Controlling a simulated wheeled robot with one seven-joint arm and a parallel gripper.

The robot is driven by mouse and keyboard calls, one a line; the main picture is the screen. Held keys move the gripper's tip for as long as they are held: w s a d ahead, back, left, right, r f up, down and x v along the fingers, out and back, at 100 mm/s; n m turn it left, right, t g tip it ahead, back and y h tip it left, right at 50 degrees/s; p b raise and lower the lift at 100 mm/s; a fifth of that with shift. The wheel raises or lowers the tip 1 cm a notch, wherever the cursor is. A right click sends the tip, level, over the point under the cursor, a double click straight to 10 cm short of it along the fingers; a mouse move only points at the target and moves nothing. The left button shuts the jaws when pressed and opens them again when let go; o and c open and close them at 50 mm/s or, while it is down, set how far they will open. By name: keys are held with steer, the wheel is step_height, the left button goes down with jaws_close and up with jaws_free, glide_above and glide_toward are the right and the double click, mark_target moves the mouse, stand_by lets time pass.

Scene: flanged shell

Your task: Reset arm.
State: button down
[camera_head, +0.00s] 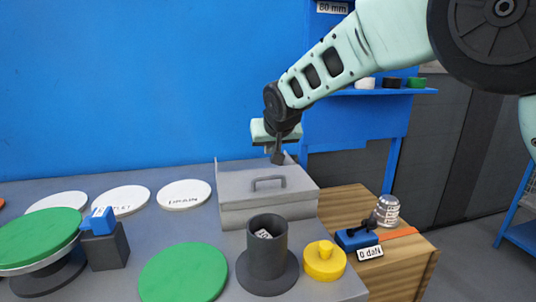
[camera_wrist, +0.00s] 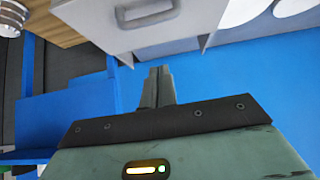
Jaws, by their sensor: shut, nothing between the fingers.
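My gripper (camera_head: 277,157) hangs from my pale green arm, above the back of a grey box with a handle (camera_head: 269,192). It is shut with nothing between the fingers. In the wrist view the fingertips (camera_wrist: 160,72) are together, in front of the blue wall.
A dark flanged cylinder (camera_head: 267,250), a yellow knobbed part (camera_head: 324,261) and a green disc (camera_head: 184,273) stand in front. White discs (camera_head: 183,194) lie at left. A wooden block (camera_head: 405,270) bears a blue clamp (camera_head: 356,239). Blue wall (camera_head: 130,85) behind.

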steer(key=s+d+f+n+g+p, duration=0.1)
steer(key=s+d, duration=0.4)
steer(key=s, duration=0.9)
steer(key=s+d+n+g+h+p, duration=0.1)
steer(key=s+d, duration=0.5)
steer(key=s, duration=0.9)
steer(key=s+d+f+n+g+p, duration=0.1)
steer(key=s+d+g+p, duration=0.4)
steer(key=s, duration=0.9)
steer(key=shift+s+d+f+n+g+h, duration=0.2)
steer(key=shift+f+n+g+h, duration=0.15)
steer(key=shift+n+g, duration=0.3)
